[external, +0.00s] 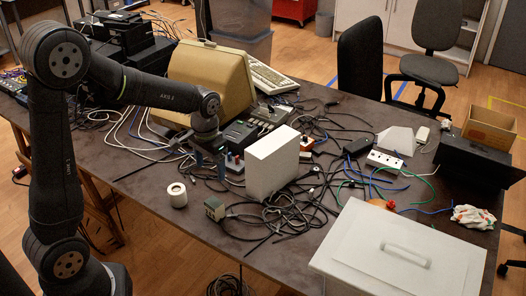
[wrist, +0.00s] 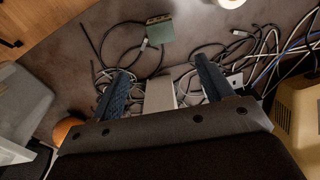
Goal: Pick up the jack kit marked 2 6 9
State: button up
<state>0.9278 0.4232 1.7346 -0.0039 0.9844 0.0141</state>
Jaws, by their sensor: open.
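No marking 2 6 9 can be read in either view, so I cannot tell which object is the jack kit. My gripper (external: 208,165) is open and empty, pointing down over the cluttered table. In the wrist view its two dark blue fingers (wrist: 163,82) stand apart, with a narrow pale block (wrist: 159,96) and cables showing between them. In the external view a white upright box (external: 272,163) stands to the right of my gripper. A small grey-green box (external: 214,208) lies nearer the camera among black cables; it also shows in the wrist view (wrist: 160,30).
A white roll (external: 177,194) stands on the table (external: 150,215). A beige monitor (external: 212,78) is behind my gripper. A large white lidded case (external: 365,270) fills the front right. Tangled cables (external: 290,215) surround the boxes. Bare table shows at the front left.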

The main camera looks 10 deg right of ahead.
aim_at(214, 202)
notch_tip(214, 202, down, 17)
jog(key=shift+a+f, duration=0.1)
jog(key=shift+f, duration=0.1)
jog(key=c, duration=1.1)
